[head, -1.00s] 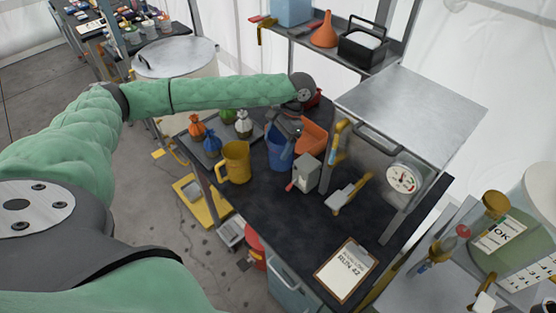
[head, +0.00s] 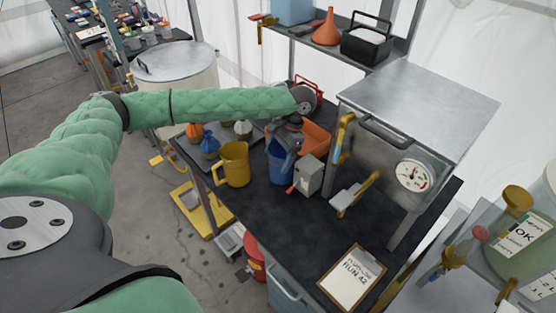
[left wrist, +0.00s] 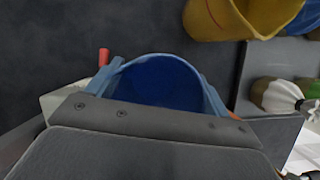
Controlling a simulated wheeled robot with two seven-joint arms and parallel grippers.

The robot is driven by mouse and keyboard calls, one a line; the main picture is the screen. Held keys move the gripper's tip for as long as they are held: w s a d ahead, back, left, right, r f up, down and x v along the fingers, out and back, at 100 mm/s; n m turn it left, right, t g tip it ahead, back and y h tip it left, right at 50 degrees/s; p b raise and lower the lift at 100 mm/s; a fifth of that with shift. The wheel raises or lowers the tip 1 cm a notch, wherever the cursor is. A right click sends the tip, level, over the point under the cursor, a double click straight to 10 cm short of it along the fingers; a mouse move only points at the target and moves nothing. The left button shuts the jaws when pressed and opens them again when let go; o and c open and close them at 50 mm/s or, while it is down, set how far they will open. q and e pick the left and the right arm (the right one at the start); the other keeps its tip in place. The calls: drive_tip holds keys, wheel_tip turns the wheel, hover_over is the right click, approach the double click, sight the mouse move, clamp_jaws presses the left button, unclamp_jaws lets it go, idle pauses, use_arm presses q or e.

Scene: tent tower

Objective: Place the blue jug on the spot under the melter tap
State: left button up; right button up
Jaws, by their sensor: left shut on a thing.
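The blue jug (head: 279,165) is upright at the bench's middle, right of the yellow jug (head: 234,165). My left gripper (head: 289,137) is shut on its upper part, with the arm reaching over from the left. In the left wrist view the open mouth of the blue jug (left wrist: 165,82) shows just beyond the gripper's dark body. I cannot tell whether the jug's base touches the bench. The melter is the steel box with a round gauge (head: 411,175) at the right. A yellow-handled tap (head: 355,194) sticks out at its front. The spot under it is not clearly visible. My right gripper is out of view.
A small grey box (head: 307,176) with a red lever stands close right of the blue jug. An orange bin (head: 315,137) is behind it. Tied bags (head: 210,143) stand at the left. A clipboard (head: 351,276) lies at the front; the dark bench before the tap is clear.

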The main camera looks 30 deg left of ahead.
use_arm(q)
drive_tip(key=shift+f, duration=0.15)
idle(0.3)
drive_tip(key=o, duration=1)
